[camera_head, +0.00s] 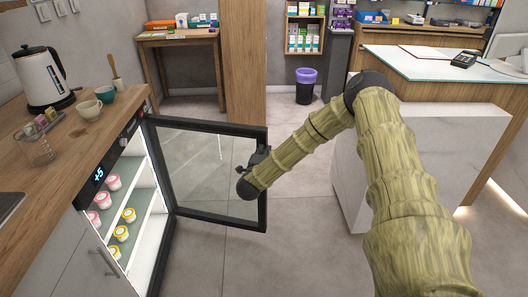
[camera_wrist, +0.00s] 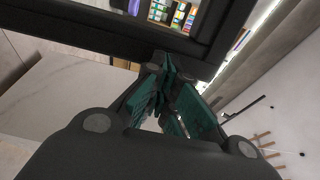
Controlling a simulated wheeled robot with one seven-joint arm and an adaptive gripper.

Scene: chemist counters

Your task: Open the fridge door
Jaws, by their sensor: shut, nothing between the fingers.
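The fridge (camera_head: 152,215) is built in under the wooden counter at the left in the head view. Its glass door (camera_head: 212,160) with a dark frame stands wide open, swung out to the right. Pink-lidded and yellow-lidded cups stand on the lit shelves (camera_head: 138,205). My gripper (camera_head: 262,155) is at the free edge of the door in the head view. In the wrist view the gripper's teal fingers (camera_wrist: 170,100) are shut with nothing between them, close to the dark door frame (camera_wrist: 150,28). I cannot tell if they touch it.
A kettle (camera_head: 45,80), cups (camera_head: 89,109) and a glass beaker (camera_head: 35,145) stand on the counter (camera_head: 55,185). A white desk (camera_head: 430,150) stands to the right of my arm. A bin (camera_head: 305,88) is at the back. The floor (camera_head: 280,255) beyond the door is clear.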

